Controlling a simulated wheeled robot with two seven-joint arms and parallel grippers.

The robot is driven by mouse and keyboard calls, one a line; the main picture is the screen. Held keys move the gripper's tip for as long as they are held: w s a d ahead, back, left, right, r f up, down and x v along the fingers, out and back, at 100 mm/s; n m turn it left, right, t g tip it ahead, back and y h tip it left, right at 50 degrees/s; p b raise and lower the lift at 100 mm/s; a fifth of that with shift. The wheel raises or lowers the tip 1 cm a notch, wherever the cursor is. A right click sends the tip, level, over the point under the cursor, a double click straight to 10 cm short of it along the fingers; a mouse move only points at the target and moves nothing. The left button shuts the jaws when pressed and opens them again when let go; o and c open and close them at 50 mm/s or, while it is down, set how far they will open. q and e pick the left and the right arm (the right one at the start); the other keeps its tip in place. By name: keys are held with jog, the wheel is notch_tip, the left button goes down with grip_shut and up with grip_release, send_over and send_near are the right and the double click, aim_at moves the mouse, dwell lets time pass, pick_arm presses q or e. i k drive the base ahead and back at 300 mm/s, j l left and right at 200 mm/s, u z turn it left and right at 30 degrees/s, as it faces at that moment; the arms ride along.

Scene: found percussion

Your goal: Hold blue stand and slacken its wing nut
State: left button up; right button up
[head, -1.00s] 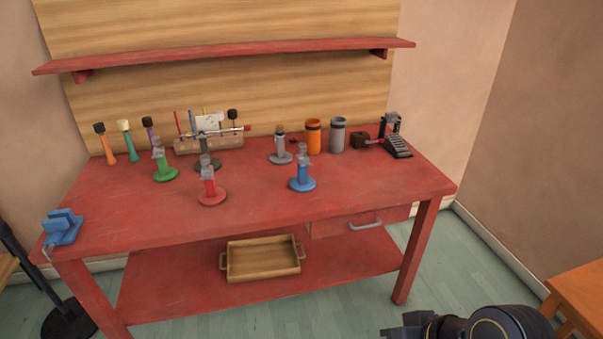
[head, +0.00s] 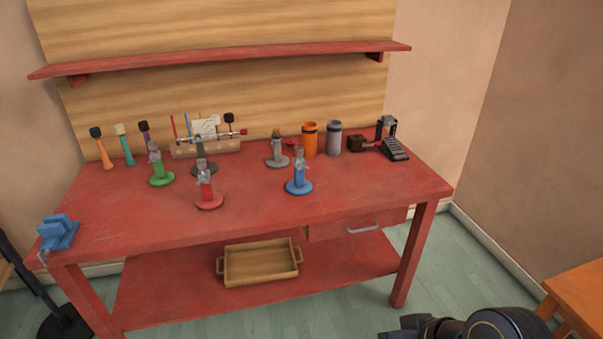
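The blue stand (head: 299,178) stands upright on the red workbench, right of the bench's middle and near its front half. It has a round blue base, a blue post and a grey clamp piece at the top; the wing nut is too small to make out clearly. My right gripper (head: 390,335) shows only in part at the bottom edge, low in front of the bench and far from the stand. Whether it is open or shut does not show. My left gripper is out of view.
On the red workbench (head: 130,218), a red stand (head: 206,190), green stand (head: 160,171) and grey stand (head: 277,152) stand near the blue one. Orange (head: 310,140) and grey (head: 334,138) cups stand behind. A blue vise (head: 58,233) is at the left corner. The front right top is clear.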

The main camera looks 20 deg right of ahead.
aim_at(299, 186)
jog(key=i+l, duration=1.1)
jog(key=l, duration=0.15)
